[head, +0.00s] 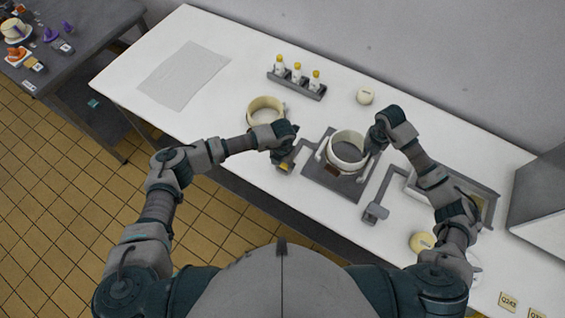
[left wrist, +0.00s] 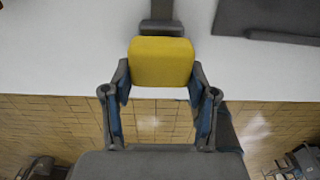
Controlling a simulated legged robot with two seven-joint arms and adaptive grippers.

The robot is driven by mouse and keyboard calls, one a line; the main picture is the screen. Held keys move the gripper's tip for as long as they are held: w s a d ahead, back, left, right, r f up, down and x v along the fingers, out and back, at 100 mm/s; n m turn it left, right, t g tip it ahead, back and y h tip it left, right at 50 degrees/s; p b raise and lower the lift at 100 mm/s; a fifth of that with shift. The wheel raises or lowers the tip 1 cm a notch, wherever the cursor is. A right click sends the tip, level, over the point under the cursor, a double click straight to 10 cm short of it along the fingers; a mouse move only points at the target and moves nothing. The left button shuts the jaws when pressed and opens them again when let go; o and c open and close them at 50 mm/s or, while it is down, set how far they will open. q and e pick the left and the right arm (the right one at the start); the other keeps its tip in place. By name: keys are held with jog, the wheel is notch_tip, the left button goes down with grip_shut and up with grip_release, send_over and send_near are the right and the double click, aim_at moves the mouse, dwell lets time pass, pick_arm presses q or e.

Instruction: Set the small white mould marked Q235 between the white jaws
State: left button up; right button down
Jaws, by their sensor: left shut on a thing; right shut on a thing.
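A white ring-shaped mould (head: 347,150) stands upright over the grey plate of a fixture (head: 336,185). It sits between the white jaws, of which the right one (head: 362,172) shows best. Any marking on it is too small to read. My right gripper (head: 372,146) is shut on the mould's right rim. My left gripper (head: 284,158) is shut on the yellow grip of the fixture's left lever; the grip (left wrist: 160,62) fills the space between the fingers in the left wrist view. Whether the mould rests on the plate I cannot tell.
A larger cream ring (head: 265,111) stands left of the fixture. A grey rack (head: 297,84) of yellow-capped bottles and a round white pot (head: 365,96) stand behind. A yellow round thing (head: 422,242) lies near my right arm.

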pick_arm(q)
jog(key=shift+s+f, duration=0.1)
pick_arm(e)
jog(key=shift+f, duration=2)
jog(key=c, duration=1.2)
grip_release()
jog(key=shift+f, duration=0.1)
notch_tip(320, 180, up, 12)
jog(key=shift+d, duration=0.15)
